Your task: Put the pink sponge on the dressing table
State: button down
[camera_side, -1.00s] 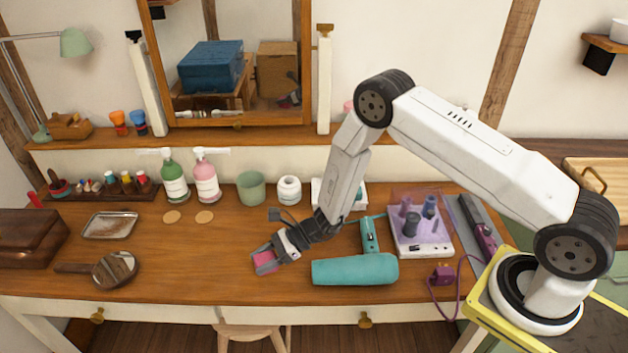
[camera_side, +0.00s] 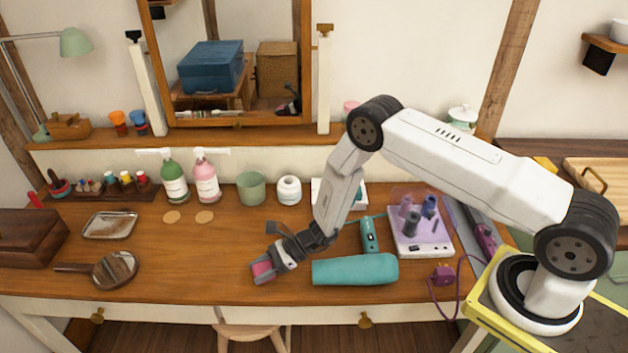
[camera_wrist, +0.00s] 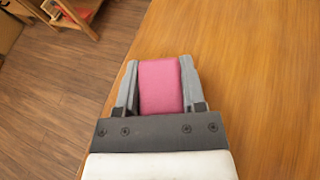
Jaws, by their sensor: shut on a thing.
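The pink sponge (camera_side: 262,268) is between the fingers of my gripper (camera_side: 265,271). In the wrist view the sponge (camera_wrist: 160,88) fills the space between both fingers of my gripper (camera_wrist: 160,80). The gripper is shut on it. The dressing table (camera_side: 190,270) is a long brown wooden top, and the gripper is low over its front middle part. Whether the sponge touches the tabletop I cannot tell. In the wrist view the table surface (camera_wrist: 255,80) lies below and to the right, with its edge close by and the floor at left.
A hand mirror (camera_side: 115,269) and a metal tray (camera_side: 110,225) lie at left. Bottles (camera_side: 173,182), a green cup (camera_side: 251,187) and a purple-topped holder (camera_side: 420,240) stand farther back. Bare wood lies left of the gripper.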

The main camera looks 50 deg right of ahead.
jog(key=shift+f, duration=0.15)
jog(key=shift+c, duration=0.9)
grip_release()
jog(key=shift+d+r, duration=0.15)
jog(key=shift+r, duration=0.05)
jog(key=v, duration=1.1)
jog(key=shift+s+d+r, duration=0.1)
jog(key=shift+s+d, duration=0.15)
